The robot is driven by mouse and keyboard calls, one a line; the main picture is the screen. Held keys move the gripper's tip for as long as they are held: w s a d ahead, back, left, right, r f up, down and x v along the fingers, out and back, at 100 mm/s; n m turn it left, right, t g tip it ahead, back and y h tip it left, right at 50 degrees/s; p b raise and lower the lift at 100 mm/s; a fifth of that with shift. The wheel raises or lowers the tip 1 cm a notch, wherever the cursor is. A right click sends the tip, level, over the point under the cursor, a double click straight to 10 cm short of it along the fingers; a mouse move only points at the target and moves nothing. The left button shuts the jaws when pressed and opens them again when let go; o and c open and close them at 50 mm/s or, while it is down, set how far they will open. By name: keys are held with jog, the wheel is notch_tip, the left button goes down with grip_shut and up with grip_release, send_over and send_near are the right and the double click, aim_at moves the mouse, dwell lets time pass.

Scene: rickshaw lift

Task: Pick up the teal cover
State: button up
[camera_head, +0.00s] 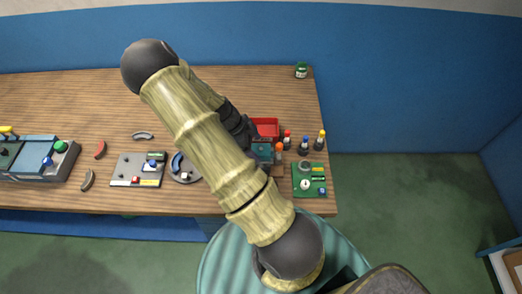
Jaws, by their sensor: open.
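A small teal piece (262,150), which looks like the teal cover, lies near the right end of the wooden table, just in front of a red bin. My own arm crosses the picture and hides its left side. My gripper (246,134) is dark and mostly hidden behind the arm. It is open, close to the left of the teal piece. I cannot tell whether it touches the piece.
A red bin (266,126) stands behind the teal piece. Several small bottles (304,144) stand to its right, and a green board (309,181) lies at the front right. A grey plate (138,169) lies left. The table's back left is clear.

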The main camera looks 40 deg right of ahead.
aim_at(261, 149)
jog(key=p+x, duration=0.1)
jog(key=x, duration=0.2)
jog(key=shift+w+d+p, duration=0.1)
jog(key=shift+d+p, duration=0.2)
jog(key=shift+p, duration=0.05)
jog(key=shift+d+f, duration=0.1)
jog(key=shift+f, duration=0.4)
jog(key=c, duration=1.1)
